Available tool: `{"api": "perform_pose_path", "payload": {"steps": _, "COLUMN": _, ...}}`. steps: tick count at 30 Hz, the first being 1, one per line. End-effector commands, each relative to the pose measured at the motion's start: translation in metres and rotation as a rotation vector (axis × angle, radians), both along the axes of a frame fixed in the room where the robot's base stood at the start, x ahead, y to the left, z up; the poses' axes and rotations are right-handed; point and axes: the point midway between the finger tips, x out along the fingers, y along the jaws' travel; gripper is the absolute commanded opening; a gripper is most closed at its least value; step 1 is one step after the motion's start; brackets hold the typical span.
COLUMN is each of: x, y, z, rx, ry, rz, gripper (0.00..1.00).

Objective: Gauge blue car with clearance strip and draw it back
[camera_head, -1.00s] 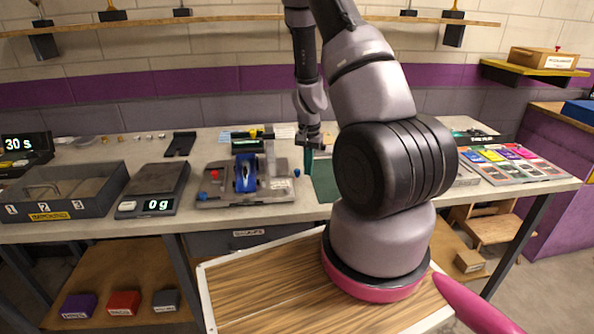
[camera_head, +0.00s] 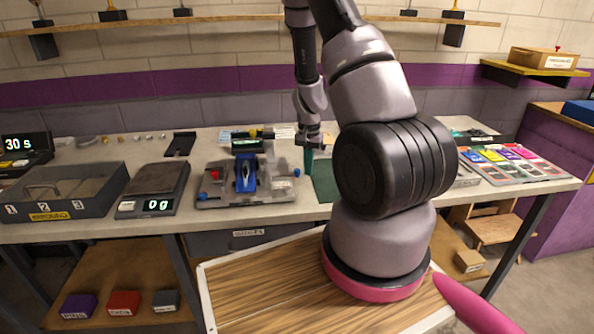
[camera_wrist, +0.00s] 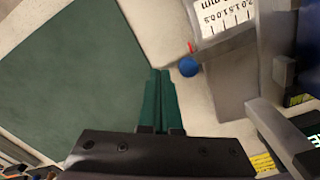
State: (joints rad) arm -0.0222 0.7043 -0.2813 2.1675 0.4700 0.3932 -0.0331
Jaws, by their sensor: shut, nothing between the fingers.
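The blue car (camera_head: 246,173) sits on a grey fixture (camera_head: 215,198) on the bench, left of my gripper. My gripper (camera_head: 309,160) is just right of the fixture, pointing down, near the green mat. In the wrist view its two green fingers (camera_wrist: 160,100) are together and empty. A blue round knob (camera_wrist: 188,67) and a white scale label marked in mm (camera_wrist: 222,14) show right of the fingers, on the fixture's side. The fingers are apart from the knob. I cannot make out the clearance strip for certain.
The green mat (camera_head: 323,183) lies right of the fixture, partly hidden by my arm. A scale reading 0 g (camera_head: 155,188) and a grey divided tray (camera_head: 60,192) stand to the left. A red knob (camera_head: 215,175) is on the fixture's left side.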

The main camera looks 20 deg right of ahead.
Motion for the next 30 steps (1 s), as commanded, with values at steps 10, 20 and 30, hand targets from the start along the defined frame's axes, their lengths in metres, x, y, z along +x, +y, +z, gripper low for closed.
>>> {"api": "perform_pose_path", "payload": {"steps": 10, "x": 0.0000, "y": 0.0000, "z": 0.0000, "rx": 0.000, "ry": 0.000, "rz": 0.000, "gripper": 0.00}}
{"api": "perform_pose_path", "payload": {"steps": 20, "x": 0.0004, "y": 0.0014, "z": 0.0000, "rx": 0.000, "ry": 0.000, "rz": 0.000, "gripper": 0.00}}
{"api": "perform_pose_path", "payload": {"steps": 30, "x": 0.0020, "y": 0.0065, "z": 0.0000, "rx": 0.000, "ry": 0.000, "rz": 0.001, "gripper": 0.00}}
